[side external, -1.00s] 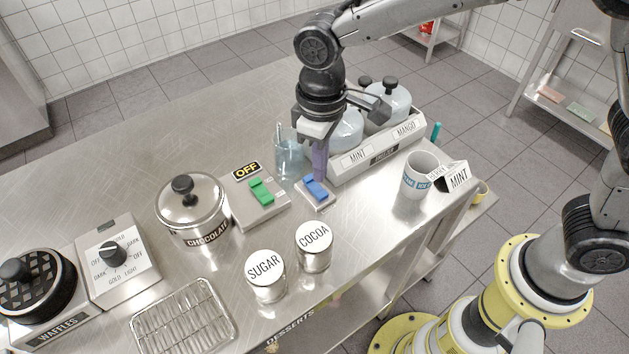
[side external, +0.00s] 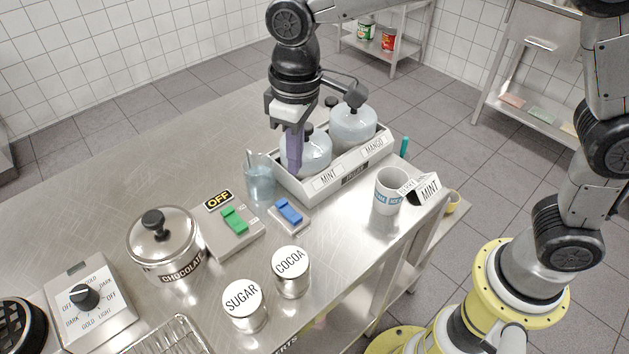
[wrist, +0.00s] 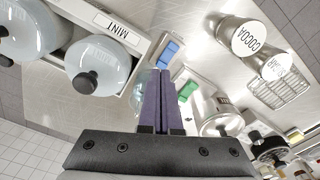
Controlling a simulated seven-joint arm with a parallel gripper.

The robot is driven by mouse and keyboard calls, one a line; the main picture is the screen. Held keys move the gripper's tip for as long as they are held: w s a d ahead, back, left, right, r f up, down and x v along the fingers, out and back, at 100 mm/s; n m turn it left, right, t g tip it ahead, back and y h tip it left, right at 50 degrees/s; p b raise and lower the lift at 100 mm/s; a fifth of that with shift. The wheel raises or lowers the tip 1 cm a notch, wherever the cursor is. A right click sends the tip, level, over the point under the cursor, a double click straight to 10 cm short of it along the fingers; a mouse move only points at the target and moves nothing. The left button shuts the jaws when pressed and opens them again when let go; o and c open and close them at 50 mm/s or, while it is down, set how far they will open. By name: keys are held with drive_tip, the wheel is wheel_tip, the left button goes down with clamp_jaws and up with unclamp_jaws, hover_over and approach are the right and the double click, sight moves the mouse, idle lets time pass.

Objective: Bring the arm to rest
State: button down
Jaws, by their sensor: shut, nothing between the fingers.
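My gripper (side external: 294,168) has purple fingers, which are shut with nothing between them. They point down above the steel counter, in front of the glass jar under the MINT label. The blue rocker switch (side external: 289,210) is below the fingertips and apart from them. In the wrist view, the closed fingers of my gripper (wrist: 160,72) show at the middle, with the blue switch (wrist: 168,53) just beyond them.
A rack (side external: 291,190) with lidded jars stands close by my gripper. A glass beaker (side external: 260,181), white mug (side external: 390,190), green switch (side external: 235,220), chocolate pot (side external: 163,240), and COCOA (side external: 291,273) and SUGAR (side external: 244,306) canisters stand on the counter. Its far left is clear.

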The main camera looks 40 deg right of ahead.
drive_tip(key=s+d+r+m+t, duration=0.2)
drive_tip(key=s+d+r, duration=0.25)
drive_tip(key=d, duration=0.35)
drive_tip(key=s+d+r+m+t, duration=0.1)
drive_tip(key=s+d+r+m, duration=0.1)
drive_tip(key=s+d+r, duration=0.35)
drive_tip(key=s+d+f+m+t, duration=0.1)
drive_tip(key=s+d+f, duration=0.4)
drive_tip(key=s, duration=0.5)
drive_tip(key=d+t, duration=0.1)
drive_tip(key=d, duration=0.1)
drive_tip(key=shift+s+d+f, duration=0.2)
drive_tip(key=shift+d+f, duration=0.2)
